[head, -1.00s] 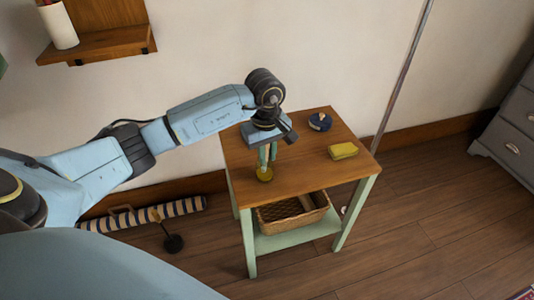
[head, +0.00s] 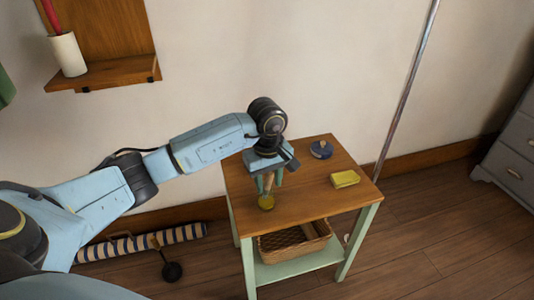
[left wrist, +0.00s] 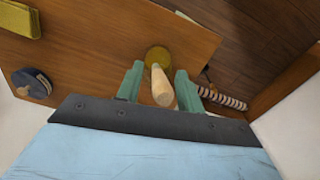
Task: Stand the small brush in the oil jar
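The small brush (left wrist: 161,88) shows its pale wooden handle between my left gripper's fingers, its lower end at the oil jar. The oil jar (head: 266,202) is small and yellow-olive and stands near the left edge of the table top; it also shows in the left wrist view (left wrist: 158,57). The brush's lower end seems to be in the jar, but its bristles are hidden. My left gripper (head: 268,183) is above the jar, its green fingers apart around the handle, with a visible gap on the handle's left side. My right gripper is not in view.
The wooden table (head: 310,200) also bears a yellow block (head: 345,179) and a dark blue round item (head: 321,149). A wicker basket (head: 293,243) sits on its lower shelf. A metal pole (head: 408,90) rises behind it. A wall shelf (head: 110,76) holds a white cup (head: 68,55).

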